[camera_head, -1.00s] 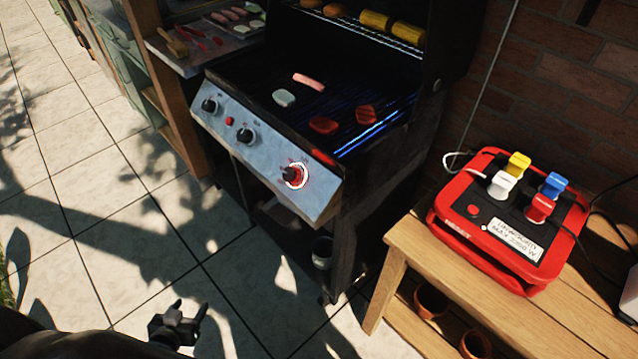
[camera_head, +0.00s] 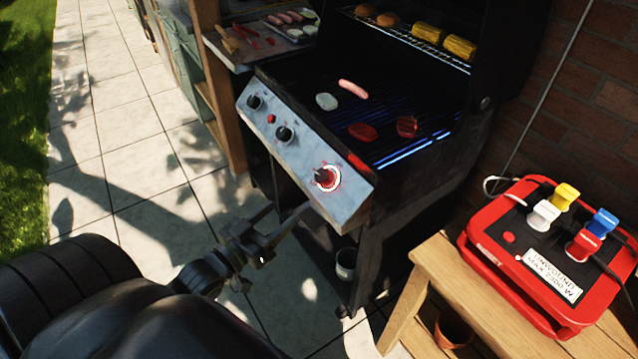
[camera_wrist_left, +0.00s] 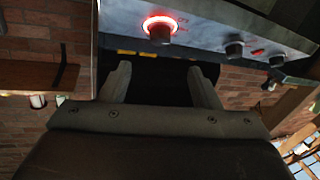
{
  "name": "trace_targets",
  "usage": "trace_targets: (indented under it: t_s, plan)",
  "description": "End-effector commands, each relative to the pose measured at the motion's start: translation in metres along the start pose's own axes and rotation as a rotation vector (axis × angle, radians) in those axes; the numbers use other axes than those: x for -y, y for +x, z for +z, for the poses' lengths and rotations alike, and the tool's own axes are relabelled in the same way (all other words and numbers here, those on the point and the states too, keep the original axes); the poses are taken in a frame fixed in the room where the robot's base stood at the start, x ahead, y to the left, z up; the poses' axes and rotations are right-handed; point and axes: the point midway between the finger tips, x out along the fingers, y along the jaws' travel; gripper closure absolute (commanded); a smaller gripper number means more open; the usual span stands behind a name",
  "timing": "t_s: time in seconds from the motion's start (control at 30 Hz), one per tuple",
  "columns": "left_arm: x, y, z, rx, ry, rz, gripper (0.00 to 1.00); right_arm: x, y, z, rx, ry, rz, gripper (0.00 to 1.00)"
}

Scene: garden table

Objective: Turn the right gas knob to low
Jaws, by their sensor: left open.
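The right gas knob (camera_head: 326,177) sits at the right end of the grill's pale front panel (camera_head: 303,153). It is red-lit with a bright ring around it. In the left wrist view the glowing knob (camera_wrist_left: 160,27) shows above and beyond my fingers. My left gripper (camera_head: 287,213) is open and empty, in front of and below the panel, with one fingertip near its lower edge. In the left wrist view its two fingers (camera_wrist_left: 161,75) stand apart, short of the knob, touching nothing that I can see. My right gripper is out of view.
Two dark knobs (camera_head: 284,134) (camera_head: 255,102) sit further left on the panel. Food lies on the grill grate (camera_head: 385,125). A wooden table (camera_head: 425,298) with a red power box (camera_head: 485,245) stands at the right. Paving (camera_head: 120,140) lies open at the left.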

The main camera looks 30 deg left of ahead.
Motion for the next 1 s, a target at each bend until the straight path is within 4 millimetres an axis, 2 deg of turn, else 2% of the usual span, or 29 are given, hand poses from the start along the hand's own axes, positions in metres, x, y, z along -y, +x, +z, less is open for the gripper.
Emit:
trace_targets:
  t_s: [0.23,0.6,0.8,1.0]
  plan:
    - [0.0,0.046,0.002,-0.004,0.0,0.001,0.43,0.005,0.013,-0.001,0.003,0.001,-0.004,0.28]
    - [0.0,0.107,0.001,-0.003,0.0,-0.001,0.43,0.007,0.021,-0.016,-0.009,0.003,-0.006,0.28]
    - [0.001,0.127,0.001,0.0,0.0,-0.003,0.43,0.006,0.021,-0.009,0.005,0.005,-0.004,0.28]
    - [0.0,0.133,0.001,0.0,0.0,-0.003,0.43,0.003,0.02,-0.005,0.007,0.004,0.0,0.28]
